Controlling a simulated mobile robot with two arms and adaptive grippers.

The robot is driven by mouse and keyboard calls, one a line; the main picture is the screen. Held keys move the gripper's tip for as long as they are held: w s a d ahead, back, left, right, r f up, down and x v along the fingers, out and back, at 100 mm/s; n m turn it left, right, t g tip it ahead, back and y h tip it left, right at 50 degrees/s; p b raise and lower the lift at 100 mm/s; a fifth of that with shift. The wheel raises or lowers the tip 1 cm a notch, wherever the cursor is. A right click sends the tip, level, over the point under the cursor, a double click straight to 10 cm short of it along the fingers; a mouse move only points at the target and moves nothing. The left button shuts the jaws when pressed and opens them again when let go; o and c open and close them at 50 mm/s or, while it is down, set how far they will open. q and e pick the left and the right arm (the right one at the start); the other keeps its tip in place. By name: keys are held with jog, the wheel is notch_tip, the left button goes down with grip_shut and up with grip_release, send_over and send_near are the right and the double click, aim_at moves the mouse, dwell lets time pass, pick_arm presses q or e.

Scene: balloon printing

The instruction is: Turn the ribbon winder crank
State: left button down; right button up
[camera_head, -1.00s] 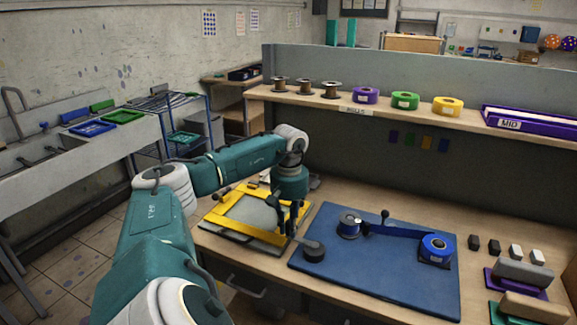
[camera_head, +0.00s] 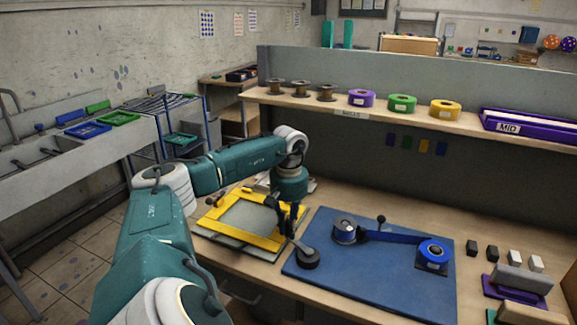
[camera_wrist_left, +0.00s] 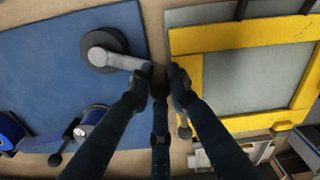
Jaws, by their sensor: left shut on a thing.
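The ribbon winder's crank has a dark round hub (camera_head: 307,258) at the near left of the blue board. In the left wrist view its grey crank arm (camera_wrist_left: 125,61) runs from the hub (camera_wrist_left: 108,48) to my fingers. My left gripper (camera_head: 291,236) is shut on the crank's outer end; the fingers (camera_wrist_left: 160,78) hide the handle itself. A spool with blue ribbon (camera_head: 345,230) stands behind the hub. Blue ribbon (camera_head: 395,237) runs from it to a blue roll (camera_head: 433,252) at the right. My right gripper is not in view.
A yellow frame (camera_head: 240,232) lies close left of the crank, also near my fingers in the left wrist view (camera_wrist_left: 215,40). A black-knobbed lever (camera_head: 381,220) stands behind the ribbon. Small blocks lie at the right. The blue board's front (camera_head: 375,290) is clear.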

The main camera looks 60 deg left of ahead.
pick_arm(q)
jog(key=shift+w, duration=0.1)
jog(key=c, duration=1.6)
grip_release()
notch_tip(320, 180, up, 12)
